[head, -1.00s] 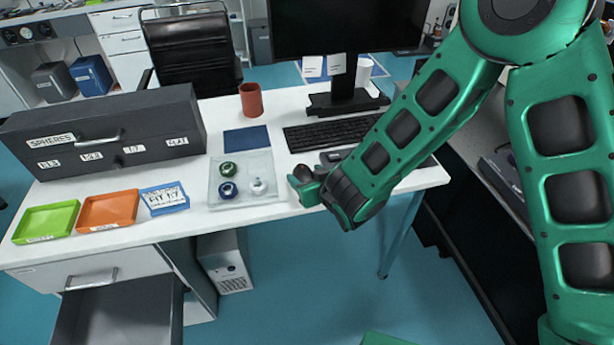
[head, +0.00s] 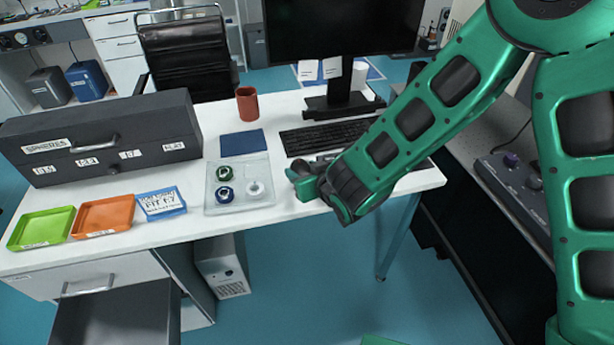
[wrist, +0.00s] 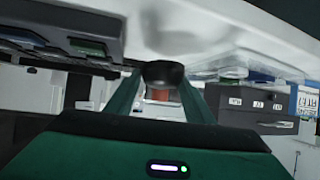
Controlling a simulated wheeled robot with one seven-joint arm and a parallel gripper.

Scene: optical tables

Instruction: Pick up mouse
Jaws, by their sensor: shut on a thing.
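My gripper (head: 304,179) is low over the front edge of the white desk, right of the clear tray, with my green arm reaching in from the right. In the wrist view its two green fingers are closed on a dark rounded object, the mouse (wrist: 163,72), held between the fingertips. In the head view the mouse is mostly hidden by my gripper and wrist, and I cannot tell its outline there. Whether it touches the desk is not clear.
A clear tray (head: 211,207) with several small round items lies just left of my gripper. A keyboard (head: 325,136) and monitor (head: 343,45) are behind it. Orange (head: 104,216) and green (head: 41,229) trays, a blue box (head: 161,203) and a dark drawer case (head: 100,139) stand left.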

